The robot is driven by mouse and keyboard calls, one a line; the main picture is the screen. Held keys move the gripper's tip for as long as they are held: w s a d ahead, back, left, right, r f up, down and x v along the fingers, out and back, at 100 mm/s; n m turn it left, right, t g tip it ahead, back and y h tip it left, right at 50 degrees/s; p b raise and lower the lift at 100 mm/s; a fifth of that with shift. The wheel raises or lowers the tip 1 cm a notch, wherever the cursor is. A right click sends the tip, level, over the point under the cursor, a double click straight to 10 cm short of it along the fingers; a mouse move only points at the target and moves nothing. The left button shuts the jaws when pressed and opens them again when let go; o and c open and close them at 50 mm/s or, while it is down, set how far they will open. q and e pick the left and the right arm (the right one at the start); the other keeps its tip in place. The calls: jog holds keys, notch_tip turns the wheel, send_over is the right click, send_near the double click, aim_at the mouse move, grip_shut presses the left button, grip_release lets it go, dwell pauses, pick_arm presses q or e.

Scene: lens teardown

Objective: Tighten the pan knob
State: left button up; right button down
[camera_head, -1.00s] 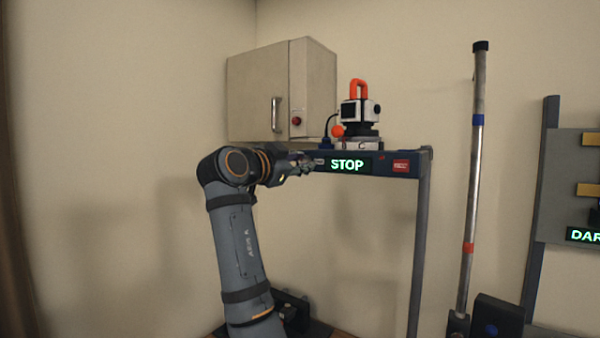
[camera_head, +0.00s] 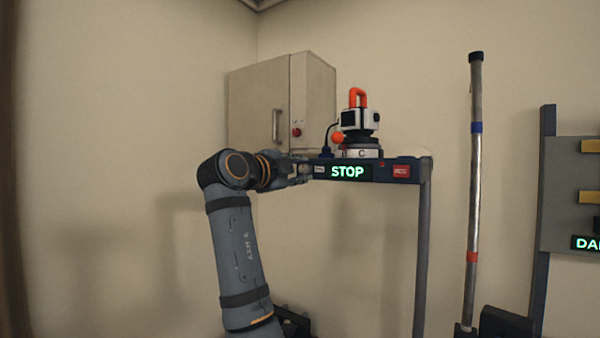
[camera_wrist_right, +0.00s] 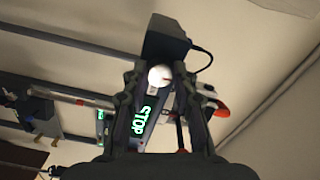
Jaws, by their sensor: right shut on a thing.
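My right gripper (camera_head: 303,171) reaches the left end of a dark bar (camera_head: 388,170) with a lit STOP sign (camera_head: 348,171). In the right wrist view, a pale round knob (camera_wrist_right: 159,76), which I take to be the pan knob, sits between the fingertips of the gripper (camera_wrist_right: 158,82). The fingers are shut on it, one on each side. In the head view the gripper hides the knob. A white and black device (camera_head: 360,119) with an orange handle stands on the bar, with an orange ball (camera_head: 338,137) at its left. My left gripper is not in view.
A grey post (camera_head: 421,260) holds the bar's right end. A beige wall cabinet (camera_head: 260,105) is behind. A tall metal pole (camera_head: 474,190) and a grey panel (camera_head: 570,210) stand at right. A dark block (camera_wrist_right: 164,40) with a cable is just beyond the fingertips.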

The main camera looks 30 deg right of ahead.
dwell(0.3)
jog(key=c, duration=1.1)
grip_release()
jog(key=shift+o, duration=0.2)
jog(key=shift+s+a, duration=0.1)
jog(key=shift+a, duration=0.15)
jog(key=v, duration=0.7)
